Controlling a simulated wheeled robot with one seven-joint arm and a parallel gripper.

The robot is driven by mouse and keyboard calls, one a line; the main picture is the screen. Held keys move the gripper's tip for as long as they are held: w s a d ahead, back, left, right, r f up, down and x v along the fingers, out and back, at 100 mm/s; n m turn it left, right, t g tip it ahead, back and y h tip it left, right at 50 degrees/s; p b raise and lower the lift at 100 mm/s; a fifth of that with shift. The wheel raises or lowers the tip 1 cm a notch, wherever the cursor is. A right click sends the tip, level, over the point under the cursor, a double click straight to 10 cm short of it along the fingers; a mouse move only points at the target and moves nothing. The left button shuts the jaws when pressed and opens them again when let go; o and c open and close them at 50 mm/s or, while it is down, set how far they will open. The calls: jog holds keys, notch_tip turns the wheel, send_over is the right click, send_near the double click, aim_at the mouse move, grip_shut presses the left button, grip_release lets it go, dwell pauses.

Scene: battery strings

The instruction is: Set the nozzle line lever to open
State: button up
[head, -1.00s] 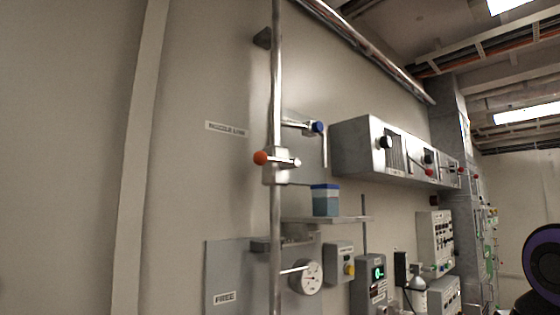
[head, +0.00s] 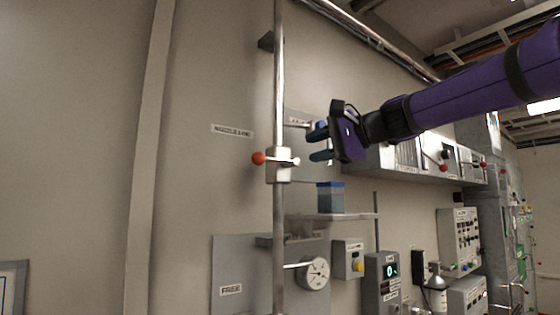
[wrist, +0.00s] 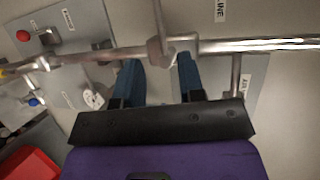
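The nozzle line lever is a thin rod with an orange ball knob (head: 258,158), pointing left from a metal valve body (head: 279,164) on the vertical pipe. The "NOZZLE LINE" label (head: 232,131) is on the wall just left of and above it. My gripper (head: 319,141) is open and empty, to the right of the valve. In the wrist view the open blue fingers (wrist: 158,64) point toward the valve body (wrist: 166,46), which shows beyond and between their tips. The lever rod (wrist: 157,14) runs up out of that view, its knob out of frame. I cannot see any contact.
Below are a small shelf (head: 345,217) with a blue-topped block (head: 330,197) and a round gauge (head: 315,273). A grey cabinet (head: 366,157) is right.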

aim_at(279, 160)
jog(key=x, duration=1)
jog(key=shift+w+a+f, duration=0.1)
jog(key=shift+w+a, duration=0.05)
jog(key=shift+a, duration=0.15)
grip_shut()
